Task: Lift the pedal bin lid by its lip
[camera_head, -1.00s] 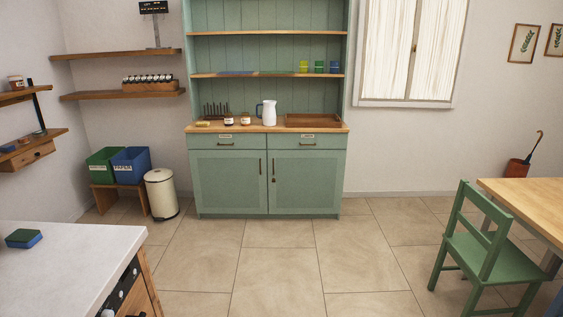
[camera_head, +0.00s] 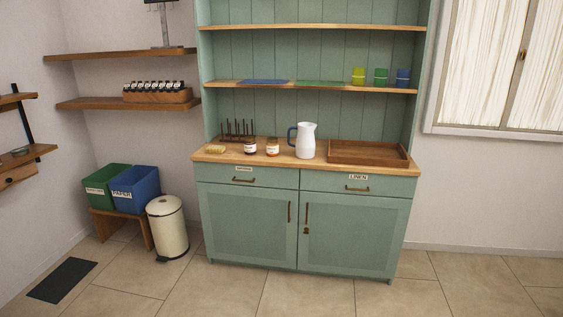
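The pedal bin (camera_head: 169,231) is a cream cylinder standing upright on the tiled floor, left of the green cabinet. Its lid (camera_head: 163,204) is down, with a dark band below it. A dark foot part shows at the base. The lip is too small to make out clearly. Neither of my grippers is in view.
A green box (camera_head: 103,190) and a blue box (camera_head: 136,188) sit on a low wooden stand (camera_head: 147,229) left of the bin. The green cabinet (camera_head: 247,225) stands close on its right. A dark mat (camera_head: 62,280) lies at the left. The floor in front is clear.

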